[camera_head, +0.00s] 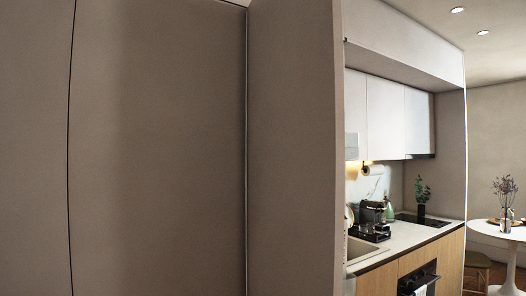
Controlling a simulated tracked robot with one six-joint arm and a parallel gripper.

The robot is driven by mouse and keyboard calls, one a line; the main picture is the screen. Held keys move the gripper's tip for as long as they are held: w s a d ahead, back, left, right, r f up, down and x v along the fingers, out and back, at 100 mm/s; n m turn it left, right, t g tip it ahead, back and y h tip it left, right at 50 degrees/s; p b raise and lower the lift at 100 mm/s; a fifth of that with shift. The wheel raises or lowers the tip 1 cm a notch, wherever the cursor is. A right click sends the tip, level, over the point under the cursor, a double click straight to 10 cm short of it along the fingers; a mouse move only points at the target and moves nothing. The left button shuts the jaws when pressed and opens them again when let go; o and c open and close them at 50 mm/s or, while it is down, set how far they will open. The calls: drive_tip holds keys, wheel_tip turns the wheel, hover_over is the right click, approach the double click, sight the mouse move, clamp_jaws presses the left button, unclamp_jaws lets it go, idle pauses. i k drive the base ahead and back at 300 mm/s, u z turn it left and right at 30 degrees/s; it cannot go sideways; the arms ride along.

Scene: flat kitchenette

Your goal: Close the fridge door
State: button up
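Tall, flat grey-brown panels (158,150) fill the left half of the head view, very close to me. A dark vertical seam runs down them at the left, and another line runs down beside a smooth upright panel (292,150) nearer the middle. No handle, shelf or fridge interior shows, so I cannot tell whether one of these panels is the fridge door or whether that door is open. My gripper is not in view.
To the right is a kitchenette with a counter (410,238), a sink (362,250), a coffee machine (372,215), an oven (418,280) and white wall cabinets (385,112). A round white table (500,230) and a stool (478,262) stand at the far right.

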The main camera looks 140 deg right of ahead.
sight(296, 149)
drive_tip(key=z, duration=4.9)
